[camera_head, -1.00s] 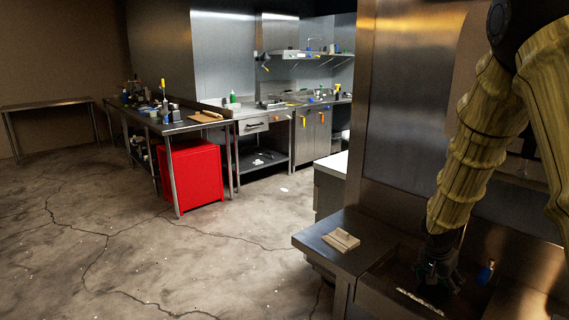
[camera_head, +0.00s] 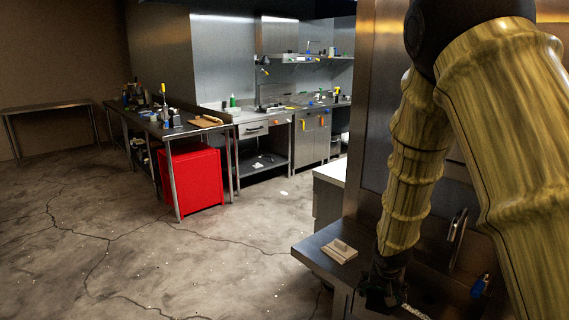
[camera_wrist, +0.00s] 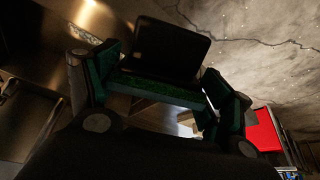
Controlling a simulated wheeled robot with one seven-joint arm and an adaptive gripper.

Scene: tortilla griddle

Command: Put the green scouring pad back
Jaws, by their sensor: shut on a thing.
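My gripper (camera_head: 384,288) hangs low over the steel counter at the right of the head view, just right of a beige block (camera_head: 340,250). In the wrist view my gripper (camera_wrist: 158,85) is shut on the green scouring pad (camera_wrist: 160,91), which shows as a dark green strip spanning the two fingers. A dark rounded slab (camera_wrist: 172,48) shows directly beyond the strip; I cannot tell whether it belongs to the pad. In the head view the pad is too dark to make out.
A curved faucet (camera_head: 457,225) and a small blue item (camera_head: 480,285) stand right of my gripper at the sink. A steel wall panel rises behind my arm. A red cabinet (camera_head: 193,180) and cluttered steel tables stand far left. The floor between is open.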

